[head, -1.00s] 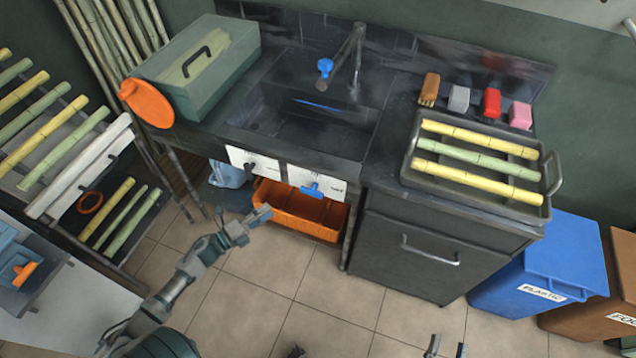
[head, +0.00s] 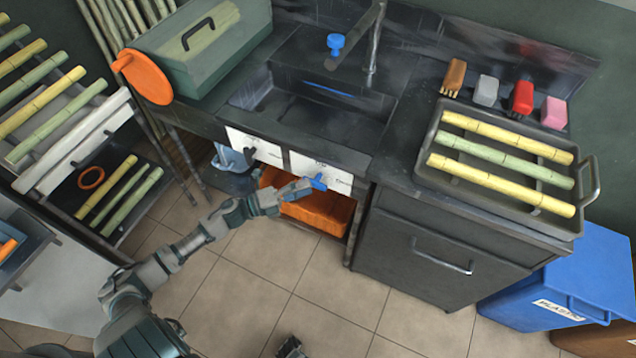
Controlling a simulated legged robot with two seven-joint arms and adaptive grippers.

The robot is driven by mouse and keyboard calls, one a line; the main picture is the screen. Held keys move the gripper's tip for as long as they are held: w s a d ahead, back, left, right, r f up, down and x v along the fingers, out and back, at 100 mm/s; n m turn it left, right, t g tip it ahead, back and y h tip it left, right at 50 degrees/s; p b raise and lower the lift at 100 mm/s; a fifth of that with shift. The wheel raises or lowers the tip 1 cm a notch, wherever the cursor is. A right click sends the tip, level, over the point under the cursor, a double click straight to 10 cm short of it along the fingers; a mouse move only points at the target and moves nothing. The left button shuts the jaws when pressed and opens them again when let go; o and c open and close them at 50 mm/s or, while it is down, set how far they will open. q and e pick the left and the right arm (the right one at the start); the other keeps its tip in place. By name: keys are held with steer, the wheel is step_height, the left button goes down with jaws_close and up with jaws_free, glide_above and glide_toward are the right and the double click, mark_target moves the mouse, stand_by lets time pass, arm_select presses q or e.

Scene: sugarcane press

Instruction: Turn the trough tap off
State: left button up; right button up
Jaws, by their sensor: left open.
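The dark trough (head: 310,120) is set into the counter, with a metal tap (head: 372,45) at its back and a blue knob (head: 335,42) on it. On the trough's front are two white panels. The left panel (head: 268,153) carries a black handle (head: 250,155). The right panel (head: 338,182) carries a blue handle (head: 319,182). My left gripper (head: 300,187) is open, with its fingertips at the left side of the blue handle; whether they touch cannot be told. The panel lettering is too small to read.
An orange crate (head: 320,212) sits under the trough behind my left gripper. A tray (head: 430,155) of cane pieces stands on the counter at right. A green box (head: 215,60) with an orange disc (head: 147,78) is at left. The tiled floor (head: 240,285) ahead is mostly clear.

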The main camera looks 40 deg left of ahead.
mark_target(317, 184)
arm_select(q)
steer(key=x, duration=0.4)
steer(key=shift+s+d+r, duration=0.15)
steer(key=shift+d, duration=0.3)
steer(key=shift+a, duration=0.55)
steer(key=shift+c, duration=1.4)
steer(key=c, duration=0.4)
jaws_close()
steer(key=shift+d, duration=0.4)
